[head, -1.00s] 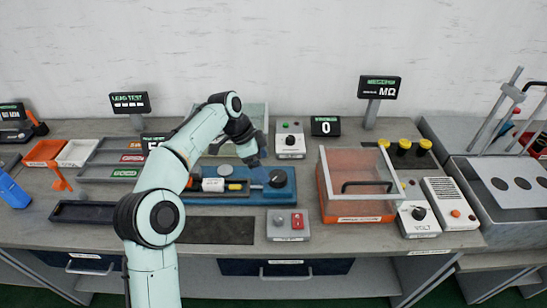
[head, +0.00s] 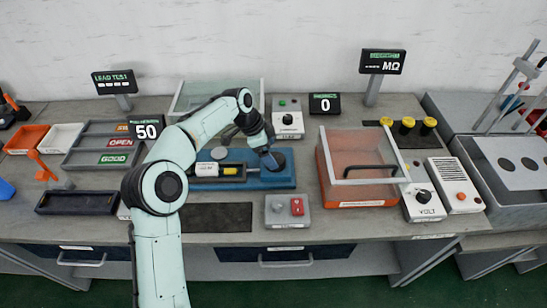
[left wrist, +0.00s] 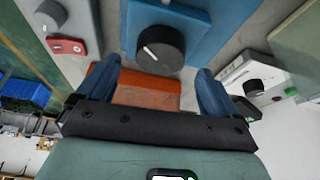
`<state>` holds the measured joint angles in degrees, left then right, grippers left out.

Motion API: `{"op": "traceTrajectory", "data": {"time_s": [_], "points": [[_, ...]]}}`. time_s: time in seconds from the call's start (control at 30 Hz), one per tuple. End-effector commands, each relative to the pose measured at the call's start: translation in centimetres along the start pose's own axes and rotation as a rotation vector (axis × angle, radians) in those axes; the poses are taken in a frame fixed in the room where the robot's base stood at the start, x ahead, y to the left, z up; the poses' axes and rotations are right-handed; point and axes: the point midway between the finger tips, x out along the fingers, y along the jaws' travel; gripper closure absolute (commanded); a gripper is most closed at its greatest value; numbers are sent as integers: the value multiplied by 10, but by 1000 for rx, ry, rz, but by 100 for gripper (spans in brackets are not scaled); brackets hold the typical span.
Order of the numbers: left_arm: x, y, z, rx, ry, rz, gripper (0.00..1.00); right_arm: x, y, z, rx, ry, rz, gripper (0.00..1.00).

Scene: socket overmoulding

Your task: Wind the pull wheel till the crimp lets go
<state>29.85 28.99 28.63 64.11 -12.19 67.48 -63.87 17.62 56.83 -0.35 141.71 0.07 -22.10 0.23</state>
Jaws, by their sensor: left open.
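The pull wheel is a dark round knob (head: 281,158) at the right end of a blue tester base (head: 285,182). In the left wrist view the wheel (left wrist: 160,50) carries a white pointer line and lies just beyond my fingertips. My left gripper (head: 267,157) is open above the wheel, its blue fingers (left wrist: 155,72) spread to either side below it in the wrist picture. A white part and a yellow piece (head: 230,171), perhaps the crimped lead, lie in the dark slot left of the wheel. My right gripper is out of view.
An orange box with a clear lid and black handle (head: 368,170) stands right of the tester. A grey box with a red switch (head: 289,209) sits in front. A white knob box (head: 287,121) stands behind. A dark mat (head: 216,217) lies at the front.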

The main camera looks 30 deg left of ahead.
Motion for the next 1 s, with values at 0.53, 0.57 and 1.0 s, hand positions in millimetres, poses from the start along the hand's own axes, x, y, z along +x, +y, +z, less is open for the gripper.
{"op": "traceTrajectory", "data": {"time_s": [0.53, 0.57, 1.0], "points": [[35, 0, 0, 0, 0, -1, 6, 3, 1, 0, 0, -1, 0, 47], [35, 0, 0, 0, 0, -1, 6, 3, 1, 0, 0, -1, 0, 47], [34, 0, 0, 11, 0, 4, 61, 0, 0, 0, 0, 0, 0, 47]]}}
